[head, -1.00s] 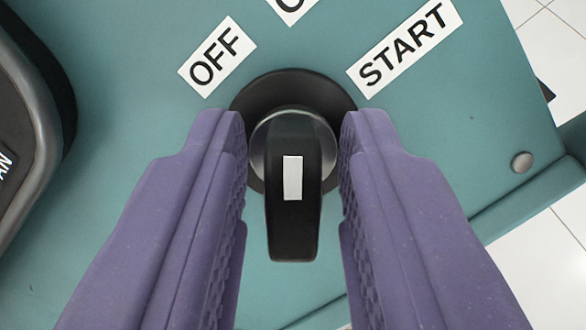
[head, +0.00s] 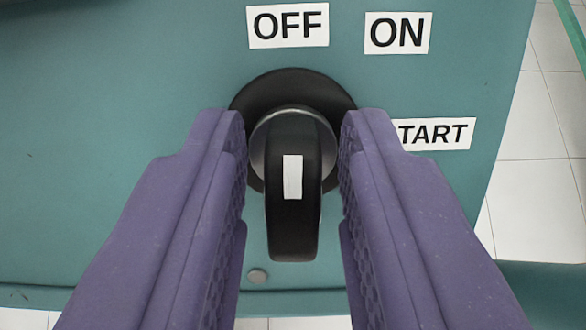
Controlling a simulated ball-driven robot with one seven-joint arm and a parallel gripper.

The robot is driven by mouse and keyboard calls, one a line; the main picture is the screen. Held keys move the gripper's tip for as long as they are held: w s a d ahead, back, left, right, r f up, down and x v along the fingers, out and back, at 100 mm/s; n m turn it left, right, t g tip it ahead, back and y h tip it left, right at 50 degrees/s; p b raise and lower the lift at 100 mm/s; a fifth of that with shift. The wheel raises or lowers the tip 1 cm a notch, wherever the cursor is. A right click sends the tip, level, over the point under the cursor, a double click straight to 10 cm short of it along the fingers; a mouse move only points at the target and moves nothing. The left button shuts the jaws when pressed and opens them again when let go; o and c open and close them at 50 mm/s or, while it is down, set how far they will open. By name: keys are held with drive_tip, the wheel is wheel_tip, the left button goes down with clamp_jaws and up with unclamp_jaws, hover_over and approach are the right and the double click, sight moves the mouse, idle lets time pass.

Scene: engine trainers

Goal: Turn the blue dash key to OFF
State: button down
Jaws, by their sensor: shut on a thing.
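The key (head: 291,225) is a black handle with a white mark, on a round black base (head: 292,82) set in the blue-green dash panel (head: 130,60). My gripper (head: 292,150) has its two purple fingers on either side of the key and is shut on it. The key's long handle points down in the picture. The OFF label (head: 288,25) is straight above the base, in line with the key. The ON label (head: 397,33) is at upper right. The START label (head: 440,134) is at right, its first letter hidden by the right finger.
A round stud (head: 258,276) sits low on the panel, beside the left finger. The panel's right edge runs down at the right, with white floor tiles (head: 540,110) beyond. The panel to the left is bare.

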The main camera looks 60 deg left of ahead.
drive_tip(key=shift+n, duration=0.3)
drive_tip(key=c, duration=1.2)
unclamp_jaws()
drive_tip(key=shift+o, duration=0.2)
drive_tip(key=p+v, duration=0.3)
drive_tip(key=v, duration=0.4)
drive_tip(key=shift+d+r, duration=0.25)
drive_tip(key=shift+d, duration=0.05)
drive_tip(key=shift+s, duration=0.15)
